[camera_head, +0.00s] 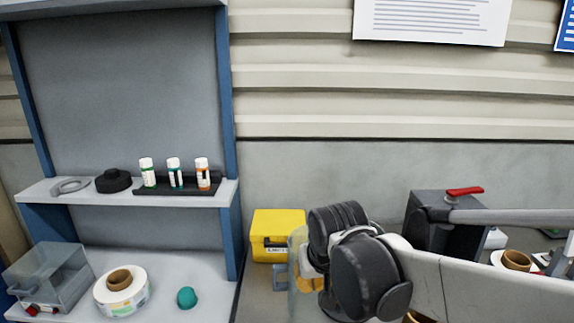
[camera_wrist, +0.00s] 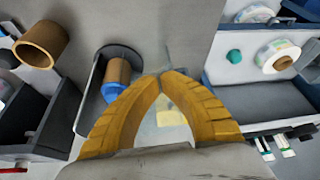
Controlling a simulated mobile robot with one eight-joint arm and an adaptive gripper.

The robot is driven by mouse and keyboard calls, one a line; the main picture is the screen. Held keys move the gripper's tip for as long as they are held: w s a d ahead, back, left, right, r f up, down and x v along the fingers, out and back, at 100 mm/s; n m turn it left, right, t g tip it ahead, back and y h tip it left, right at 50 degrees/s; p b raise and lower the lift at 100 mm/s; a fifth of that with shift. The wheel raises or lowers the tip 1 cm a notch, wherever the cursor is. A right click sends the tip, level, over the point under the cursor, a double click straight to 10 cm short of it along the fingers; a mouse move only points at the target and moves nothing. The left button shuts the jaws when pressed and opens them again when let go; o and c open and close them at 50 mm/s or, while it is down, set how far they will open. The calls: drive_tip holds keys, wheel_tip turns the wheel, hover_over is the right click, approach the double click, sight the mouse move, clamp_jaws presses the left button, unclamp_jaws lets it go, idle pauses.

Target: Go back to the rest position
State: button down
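My gripper (camera_wrist: 160,78) shows in the wrist view. Its two yellow fingers come together at the tips, and I see nothing pinched between them. It is above a grey surface, beside a dark grey holder (camera_wrist: 82,112) with a brown and blue roll (camera_wrist: 117,75) in it. In the head view my arm reaches in from the right, and its dark joints hide most of the gripper.
A blue and grey shelf unit (camera_head: 228,90) stands left, with several capped vials (camera_head: 174,172), a white label roll (camera_head: 122,292), a teal ball (camera_head: 187,297) and a clear box (camera_head: 50,280). A yellow box (camera_head: 276,228) sits behind my arm. A dark machine with a red lever (camera_head: 464,191) stands right.

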drive_tip(key=s+d+f+m+t+b, duration=0.1)
drive_tip(key=s+d+f+t+b, duration=0.1)
drive_tip(key=s+d, duration=1.1)
drive_tip(key=shift+s+d+f+m+h+b, duration=0.3)
drive_tip(key=shift+s+f+b, duration=0.35)
drive_tip(key=shift+s, duration=0.55)
